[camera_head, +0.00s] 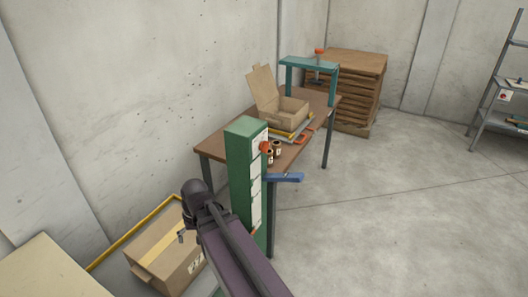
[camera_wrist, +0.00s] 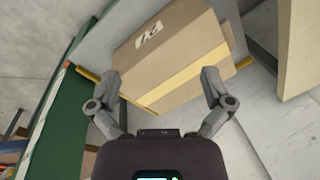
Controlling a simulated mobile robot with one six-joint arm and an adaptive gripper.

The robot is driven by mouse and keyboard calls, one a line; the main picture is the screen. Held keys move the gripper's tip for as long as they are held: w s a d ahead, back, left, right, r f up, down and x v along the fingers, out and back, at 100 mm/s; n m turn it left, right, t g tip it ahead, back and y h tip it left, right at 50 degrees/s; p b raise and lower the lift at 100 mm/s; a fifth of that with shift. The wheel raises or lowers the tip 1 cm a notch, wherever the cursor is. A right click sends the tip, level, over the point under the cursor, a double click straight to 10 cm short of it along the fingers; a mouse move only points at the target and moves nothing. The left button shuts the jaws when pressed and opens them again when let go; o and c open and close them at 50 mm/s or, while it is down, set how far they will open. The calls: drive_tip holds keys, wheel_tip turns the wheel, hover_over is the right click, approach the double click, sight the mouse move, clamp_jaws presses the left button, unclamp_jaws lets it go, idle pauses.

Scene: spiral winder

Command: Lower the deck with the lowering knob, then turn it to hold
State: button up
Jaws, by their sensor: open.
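The tall green column (camera_head: 243,180) stands at the middle of the head view, with white panels on its side. A red-orange knob (camera_head: 265,146) is near its top, and a blue arm (camera_head: 284,177) sticks out to the right lower down. I cannot tell which control is the lowering knob. A cardboard box (camera_head: 168,258) with yellow tape is at the lower left, by a yellow-edged rail (camera_head: 130,235); the deck itself is not clearly seen. My gripper (camera_wrist: 161,77) is open and empty, its two fingers spread in front of the box (camera_wrist: 176,45) in the wrist view.
A wooden table (camera_head: 219,146) behind the column holds an open carton (camera_head: 284,112), small brown jars (camera_head: 276,148) and a teal frame (camera_head: 309,63). Stacked wood (camera_head: 355,62) stands behind. A shelf (camera_head: 490,112) is at far right. The floor at right is clear.

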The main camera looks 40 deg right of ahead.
drive_tip(key=w+d+m+t+y+b, duration=0.3)
drive_tip(key=w+d+m+y, duration=0.15)
drive_tip(key=d, duration=0.45)
drive_tip(key=m+t+b, duration=0.6)
drive_tip(key=m+t, duration=0.7)
drive_tip(key=m, duration=0.2)
approach(268, 148)
drive_tip(key=v, duration=0.3)
drive_tip(key=shift+w+d+f+p, duration=0.15)
drive_tip(key=shift+f+p, duration=0.05)
drive_tip(key=shift+p, duration=0.1)
drive_tip(key=shift+w+y, duration=0.1)
drive_tip(key=shift+y, duration=0.15)
drive_tip(key=x, duration=1.3)
drive_tip(key=shift+w, duration=0.35)
drive_tip(key=shift+r, duration=0.1)
drive_tip(key=c, duration=1.1)
